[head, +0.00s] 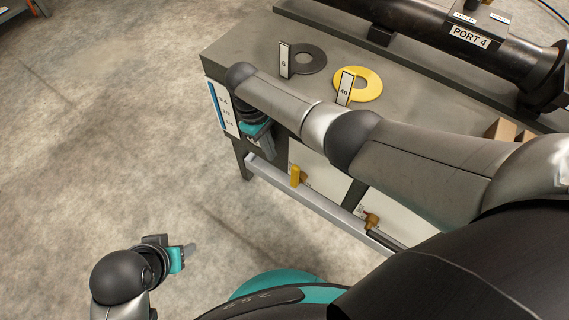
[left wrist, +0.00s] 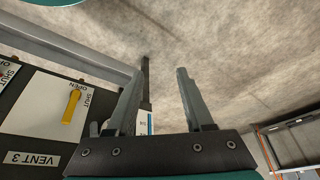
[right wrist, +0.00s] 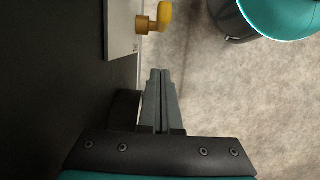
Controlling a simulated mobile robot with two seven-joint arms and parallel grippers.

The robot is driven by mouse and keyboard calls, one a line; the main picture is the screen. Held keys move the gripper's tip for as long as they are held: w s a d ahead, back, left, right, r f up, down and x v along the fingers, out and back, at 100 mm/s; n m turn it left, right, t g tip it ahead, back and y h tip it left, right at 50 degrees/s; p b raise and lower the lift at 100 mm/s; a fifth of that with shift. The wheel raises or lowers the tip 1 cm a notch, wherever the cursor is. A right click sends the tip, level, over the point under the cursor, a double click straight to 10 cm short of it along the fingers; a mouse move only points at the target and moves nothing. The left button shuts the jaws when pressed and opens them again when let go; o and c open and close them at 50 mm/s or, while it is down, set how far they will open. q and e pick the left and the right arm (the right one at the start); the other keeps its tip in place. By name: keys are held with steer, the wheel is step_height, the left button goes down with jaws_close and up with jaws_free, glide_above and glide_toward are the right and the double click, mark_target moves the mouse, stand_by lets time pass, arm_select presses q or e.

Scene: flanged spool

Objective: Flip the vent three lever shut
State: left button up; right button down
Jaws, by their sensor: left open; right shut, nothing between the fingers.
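The vent three lever (left wrist: 73,107) is yellow and sits on a white plate marked OPEN and SHUT, above a VENT 3 label (left wrist: 33,159) in the left wrist view. In the head view the lever (head: 295,175) is on the bench front, near its left end. The right wrist view shows a yellow lever end (right wrist: 165,14) on a brass stem beyond the fingertips. My right gripper (head: 268,147) is shut and empty, left of the lever and apart from it. My left gripper (head: 189,250) is open and empty over the floor, away from the bench.
A second brass valve (head: 371,219) is to the right on the bench front. A grey rail (head: 320,205) runs low along the bench. A dark ring (head: 309,59) and a yellow ring (head: 366,86) lie on top.

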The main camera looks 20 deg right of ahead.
mark_target(299, 173)
arm_select(q)
steer(key=shift+r, duration=0.6)
arm_select(e)
steer(key=shift+s+d+f, duration=0.3)
steer(key=shift+s+d, duration=0.15)
steer(key=shift+s, duration=0.15)
steer(key=shift+s+d+f, duration=0.35)
steer(key=shift+s+d, duration=0.15)
steer(key=shift+s, duration=0.1)
steer(key=shift+s+d+f, duration=0.3)
steer(key=shift+s+d, duration=0.15)
steer(key=shift+s, duration=0.15)
